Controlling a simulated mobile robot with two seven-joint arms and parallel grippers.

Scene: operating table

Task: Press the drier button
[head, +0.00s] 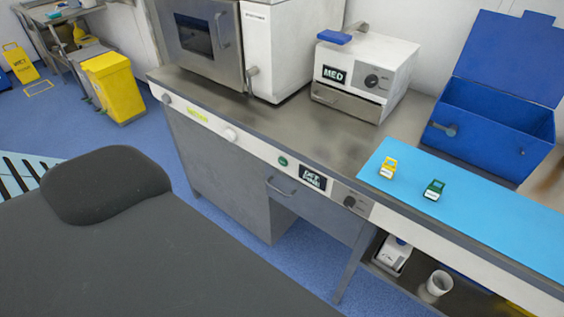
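No label that I can read as drier shows in the head view. A round green button (282,161) sits on the white front strip (258,148) of the counter, left of a small dark display (313,178) and a dark knob (349,202). A white box device (393,62) on the counter has a display reading MED, a dark knob (371,81) and a blue handle (334,37) on its lid. A larger white unit (275,45) with a metal windowed door (197,42) stands to its left. Neither of my grippers is in view.
A grey padded table (130,260) fills the lower left. An open blue box (490,125) and a light blue mat (480,205) with a yellow (388,168) and a green item (433,190) lie on the counter's right. Blue floor (160,150) is clear between table and counter.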

